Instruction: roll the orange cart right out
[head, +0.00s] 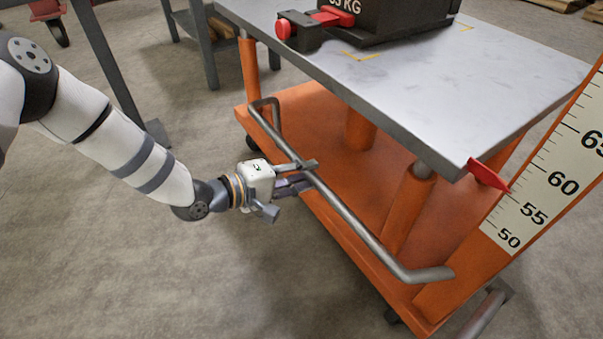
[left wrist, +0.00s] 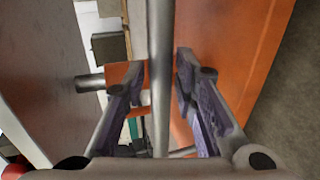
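The orange cart (head: 290,116) has a grey metal top (head: 455,95), an orange lower deck and a bent grey push handle (head: 365,236) along its near side. My left gripper (head: 305,175) reaches in from the left with one finger on each side of the handle bar. The exact contact is hard to see. My right gripper is not in view.
A black box marked KG (head: 375,20) with red parts sits on the cart top. A scale board (head: 545,190) stands on an orange post at the right. A grey-legged bench (head: 205,45) stands behind the cart. The concrete floor (head: 200,280) at the near left is clear.

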